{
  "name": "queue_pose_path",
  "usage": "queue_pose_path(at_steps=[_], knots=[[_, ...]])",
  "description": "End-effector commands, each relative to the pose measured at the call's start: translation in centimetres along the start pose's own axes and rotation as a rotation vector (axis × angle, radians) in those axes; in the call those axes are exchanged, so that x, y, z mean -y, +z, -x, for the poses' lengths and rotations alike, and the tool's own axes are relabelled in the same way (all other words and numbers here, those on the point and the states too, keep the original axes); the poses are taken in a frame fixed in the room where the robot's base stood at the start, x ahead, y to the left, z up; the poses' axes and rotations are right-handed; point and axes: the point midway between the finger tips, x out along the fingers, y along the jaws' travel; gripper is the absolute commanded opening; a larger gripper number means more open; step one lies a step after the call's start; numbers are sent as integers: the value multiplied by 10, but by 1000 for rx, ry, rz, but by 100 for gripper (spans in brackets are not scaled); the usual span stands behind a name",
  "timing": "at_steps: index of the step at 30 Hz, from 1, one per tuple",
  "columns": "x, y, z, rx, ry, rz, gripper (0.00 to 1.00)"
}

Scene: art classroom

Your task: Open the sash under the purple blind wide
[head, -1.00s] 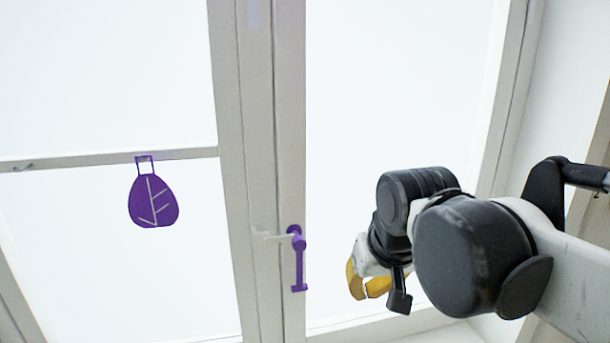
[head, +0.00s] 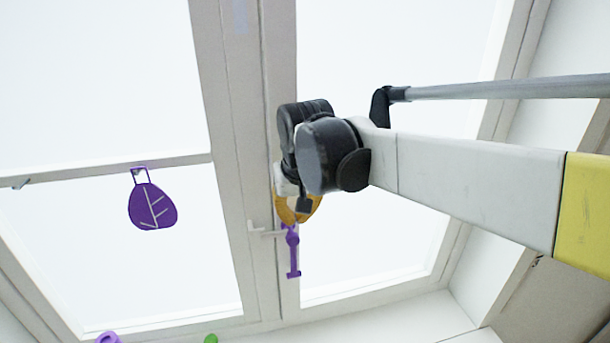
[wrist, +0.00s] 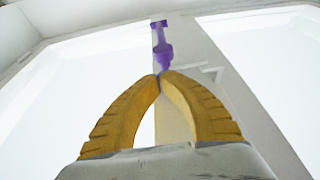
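The window sash (head: 345,290) stands right of the central post, with a purple lever handle (head: 293,262) hanging down on its left stile. The handle also shows in the wrist view (wrist: 162,45). My gripper (head: 292,221) is at the handle's upper end in the head view. Its yellow fingertips (wrist: 161,75) come together just at the purple end in the wrist view. I see nothing clearly held, and whether they touch the handle I cannot tell. A purple leaf-shaped tag (head: 153,205) hangs before the left pane. No purple blind is clearly visible.
A white catch (head: 262,230) sticks out beside the handle on the post. A crossbar (head: 80,170) runs over the left pane. Purple (head: 108,338) and green (head: 211,339) things show at the bottom edge. My arm reaches in from the right across the right pane.

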Motion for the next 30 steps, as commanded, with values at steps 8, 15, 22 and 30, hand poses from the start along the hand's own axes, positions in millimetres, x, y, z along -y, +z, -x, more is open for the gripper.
queue_pose_path(at_steps=[8, 15, 22, 30], knots=[[0, 0, -23, 0, 0, 0, 0], [0, 0, -24, 0, 0, 0, 0], [0, 5, -22, 0, -3, 9, 0], [-4, 55, -3, 1, -34, 95, 0]])
